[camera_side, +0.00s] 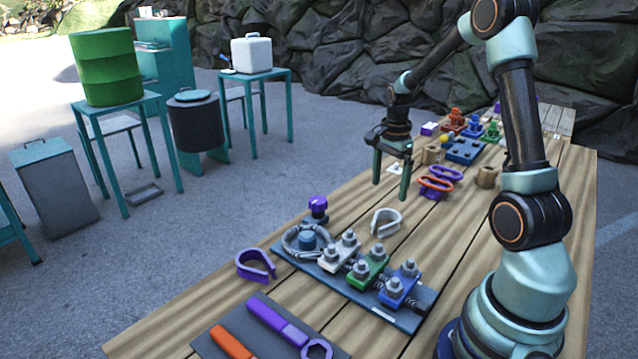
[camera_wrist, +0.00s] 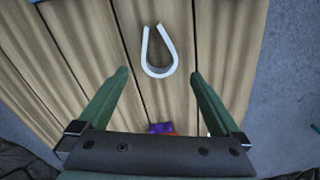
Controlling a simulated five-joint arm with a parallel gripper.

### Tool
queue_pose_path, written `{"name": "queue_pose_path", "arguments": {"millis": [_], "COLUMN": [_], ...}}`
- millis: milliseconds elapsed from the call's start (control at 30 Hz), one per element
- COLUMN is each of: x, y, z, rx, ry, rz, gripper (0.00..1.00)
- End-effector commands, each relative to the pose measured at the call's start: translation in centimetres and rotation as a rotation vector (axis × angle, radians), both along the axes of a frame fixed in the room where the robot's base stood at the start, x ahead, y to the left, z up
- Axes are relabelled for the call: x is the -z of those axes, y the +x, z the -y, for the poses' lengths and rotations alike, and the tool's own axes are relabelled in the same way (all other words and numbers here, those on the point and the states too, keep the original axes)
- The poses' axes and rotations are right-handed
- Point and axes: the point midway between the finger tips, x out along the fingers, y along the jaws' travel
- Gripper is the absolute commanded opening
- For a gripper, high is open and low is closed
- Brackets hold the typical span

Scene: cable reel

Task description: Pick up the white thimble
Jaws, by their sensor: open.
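The white thimble (camera_side: 377,222) is a teardrop-shaped loop lying on the wooden table, just behind the blue board of clamps. It also shows in the wrist view (camera_wrist: 147,55), with its rounded end toward my gripper and its narrow end pointing away. My gripper (camera_side: 390,190) is open and empty, with its two green fingers pointing down. In the side view it appears above the table, farther back than the thimble. In the wrist view the fingertips (camera_wrist: 160,73) are spread wide, and the thimble appears between and beyond them without contact.
A purple thimble (camera_side: 243,264) lies at the table's left edge. The blue board (camera_side: 338,281) holds white, green and blue clamps and a grey cable loop. Red and purple rings (camera_side: 436,186) lie behind and right of my gripper. Bare planks surround the white thimble on its right.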

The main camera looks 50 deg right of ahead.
Motion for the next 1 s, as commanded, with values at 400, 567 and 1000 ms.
{"name": "queue_pose_path", "arguments": {"millis": [400, 567, 1000], "x": [5.2, 6.9, 10.3], "y": [0.0, -0.2, -0.1], "z": [-0.1, 0.0, 0.1], "rx": [-0.005, -0.005, -0.005], "ry": [0.0, 0.002, 0.0], "rz": [-0.001, -0.004, 0.0], "gripper": [1.0, 1.0, 1.0]}}
